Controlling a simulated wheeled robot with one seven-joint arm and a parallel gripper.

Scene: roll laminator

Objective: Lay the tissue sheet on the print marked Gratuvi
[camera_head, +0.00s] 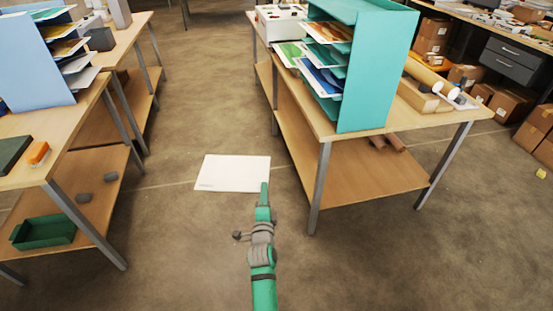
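My gripper (264,190) is in the middle of the view, over the aisle between the tables. Its fingers look like one slim closed piece and overlap the lower right corner of a white sheet (230,172). The sheet appears held flat in the fingers, above the floor. It has a faint small mark at its lower left corner, too small to read; it looks like the tissue sheet. Colourful prints stick out of the teal rack (375,70), among them a blue one (322,79) and a green one (290,52). I cannot read Gratuvi on any of them.
The teal rack stands on the right wooden table (440,122). A pale blue rack (35,65) with more prints stands on the left table (70,125). A green tray (44,232) is on its lower shelf. Cardboard boxes (505,103) lie far right. The aisle floor is clear.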

